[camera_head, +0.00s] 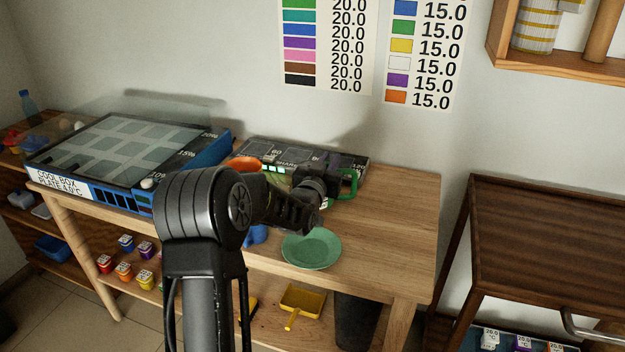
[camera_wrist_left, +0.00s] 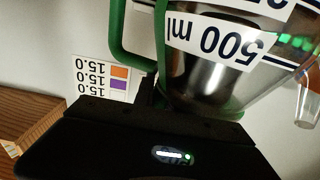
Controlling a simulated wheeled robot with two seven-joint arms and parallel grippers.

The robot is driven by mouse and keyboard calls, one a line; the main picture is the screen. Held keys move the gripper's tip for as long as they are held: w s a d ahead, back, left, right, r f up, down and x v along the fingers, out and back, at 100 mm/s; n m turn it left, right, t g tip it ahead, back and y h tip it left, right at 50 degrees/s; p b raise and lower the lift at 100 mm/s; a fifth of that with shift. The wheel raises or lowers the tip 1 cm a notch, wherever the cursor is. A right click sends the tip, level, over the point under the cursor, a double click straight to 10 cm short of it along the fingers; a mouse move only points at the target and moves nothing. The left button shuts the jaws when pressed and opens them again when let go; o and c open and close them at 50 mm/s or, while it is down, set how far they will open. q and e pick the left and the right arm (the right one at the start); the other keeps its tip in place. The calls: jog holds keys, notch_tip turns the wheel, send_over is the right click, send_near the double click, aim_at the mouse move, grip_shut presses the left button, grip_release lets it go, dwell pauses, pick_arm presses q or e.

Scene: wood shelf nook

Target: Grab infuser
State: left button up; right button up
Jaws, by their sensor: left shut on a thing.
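The infuser (camera_wrist_left: 205,75) is a see-through vessel with a green handle and a white "500 ml" label; it fills the upper right of the left wrist view, close in front of the gripper. In the head view its green handle (camera_head: 349,184) shows past my left gripper (camera_head: 322,182), above the wooden table's right half. My left gripper is shut on the infuser. My arm and gripper hide most of the vessel in the head view, and the exact contact is hidden. My right gripper is not in view.
A green plate (camera_head: 311,249) lies at the table's front edge. A dark panel (camera_head: 300,155) stands behind the gripper, with an orange item (camera_head: 245,163) beside it. The cool box (camera_head: 125,155) fills the table's left. The table's right end (camera_head: 405,205) is clear.

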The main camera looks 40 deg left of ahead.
pick_arm(q)
grip_shut()
jog(key=shift+r, duration=0.1)
notch_tip(320, 180, up, 10)
dwell(0.6)
dwell(0.5)
